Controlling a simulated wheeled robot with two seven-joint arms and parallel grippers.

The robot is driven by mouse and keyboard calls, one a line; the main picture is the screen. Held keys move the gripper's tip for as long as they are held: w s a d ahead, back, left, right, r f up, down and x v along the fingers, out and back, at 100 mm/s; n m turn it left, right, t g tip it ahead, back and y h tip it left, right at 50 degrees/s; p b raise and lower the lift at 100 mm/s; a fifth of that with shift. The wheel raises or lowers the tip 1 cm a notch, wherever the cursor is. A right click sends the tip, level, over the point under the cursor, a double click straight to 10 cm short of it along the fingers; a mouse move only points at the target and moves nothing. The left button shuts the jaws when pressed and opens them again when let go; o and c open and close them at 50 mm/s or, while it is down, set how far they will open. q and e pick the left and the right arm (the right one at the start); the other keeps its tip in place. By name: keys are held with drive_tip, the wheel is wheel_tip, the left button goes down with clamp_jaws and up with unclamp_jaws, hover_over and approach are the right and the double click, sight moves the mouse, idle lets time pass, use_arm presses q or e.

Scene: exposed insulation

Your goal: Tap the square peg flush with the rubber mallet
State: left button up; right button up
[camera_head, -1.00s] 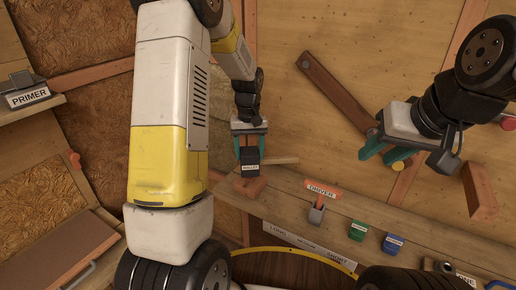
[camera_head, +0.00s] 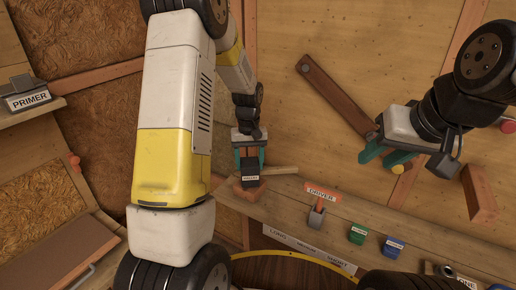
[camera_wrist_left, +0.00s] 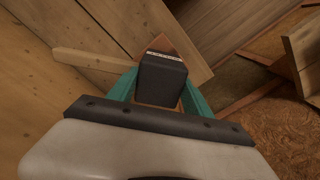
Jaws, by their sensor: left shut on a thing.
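My left gripper (camera_head: 250,165) is shut on the rubber mallet, with its black labelled head (camera_head: 249,178) between the teal fingers. The head also shows in the left wrist view (camera_wrist_left: 162,80). A pale wooden handle (camera_head: 282,171) sticks out to the right in the head view. A reddish-brown wooden block (camera_head: 247,194) is directly below the mallet head, on the bench. I cannot tell whether the head touches it. The square peg cannot be made out; the mallet may hide it. My right gripper (camera_head: 384,158) is open, up by the wall at the right.
A PRIMER shelf (camera_head: 28,113) is at left.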

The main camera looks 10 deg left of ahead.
use_arm(q)
drive_tip(key=shift+r, duration=2.25)
wheel_tip(320, 180, down, 5)
drive_tip(key=shift+f, duration=0.15)
drive_tip(key=shift+r, duration=2.3)
drive_tip(key=shift+r, duration=0.1)
